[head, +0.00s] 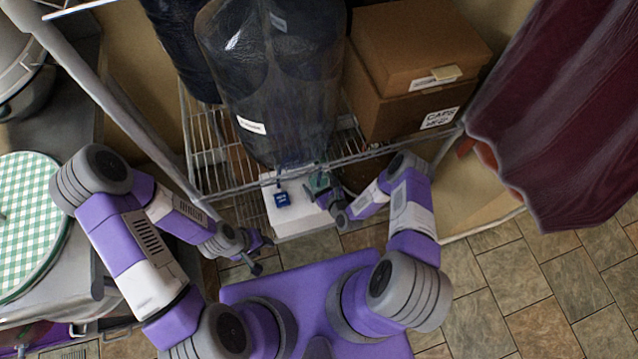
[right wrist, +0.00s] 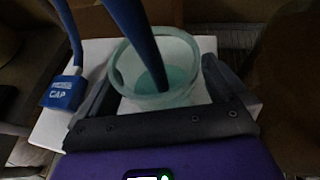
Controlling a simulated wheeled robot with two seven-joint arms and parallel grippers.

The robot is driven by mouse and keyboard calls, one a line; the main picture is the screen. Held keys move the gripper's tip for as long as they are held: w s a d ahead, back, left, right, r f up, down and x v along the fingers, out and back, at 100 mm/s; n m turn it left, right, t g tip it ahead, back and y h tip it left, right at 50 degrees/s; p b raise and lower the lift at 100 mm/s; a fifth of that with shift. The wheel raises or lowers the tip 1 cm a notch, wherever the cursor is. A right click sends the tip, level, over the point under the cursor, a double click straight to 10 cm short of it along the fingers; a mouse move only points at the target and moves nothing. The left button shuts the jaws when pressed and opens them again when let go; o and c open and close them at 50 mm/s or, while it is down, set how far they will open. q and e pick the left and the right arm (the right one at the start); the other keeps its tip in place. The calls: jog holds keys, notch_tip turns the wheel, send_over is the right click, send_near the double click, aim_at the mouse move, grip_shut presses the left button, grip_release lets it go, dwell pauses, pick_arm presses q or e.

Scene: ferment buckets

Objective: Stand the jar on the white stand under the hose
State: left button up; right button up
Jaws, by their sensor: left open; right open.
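The jar (right wrist: 178,99), clear and greenish with an open mouth, appears to stand upright on the white stand (right wrist: 50,128). In the head view the jar (head: 320,181) is small and partly hidden by my right gripper (head: 333,200), above the stand's top (head: 296,220). The blue hose (right wrist: 130,38) comes down over the jar, and its lower end appears inside the mouth. My right gripper (right wrist: 158,85) is open, with one finger on either side of the jar; contact cannot be told. My left gripper (head: 256,252) is open and empty, left of the stand.
A blue cap (right wrist: 66,92) with white lettering hangs on a cord left of the jar. A large dark bucket (head: 270,90) stands on the wire shelf (head: 210,150) behind. Cardboard boxes (head: 415,60) sit to its right. A maroon cloth (head: 560,110) hangs at right.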

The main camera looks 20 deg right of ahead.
jog(key=p+v, duration=0.4)
jog(key=v, duration=0.8)
jog(key=s+a+r+n+g, duration=0.3)
jog(key=s+r+n+g, duration=0.2)
jog(key=n, duration=1)
jog(key=s+a+r+n+g, duration=0.3)
jog(key=s+r+n+g, duration=0.2)
jog(key=n, duration=1)
notch_tip(320, 180, up, 3)
jog(key=g, duration=0.2)
jog(key=shift+s+a+r+g+y, duration=0.2)
jog(key=shift+a+g+y, duration=0.1)
jog(key=shift+a+g, duration=0.1)
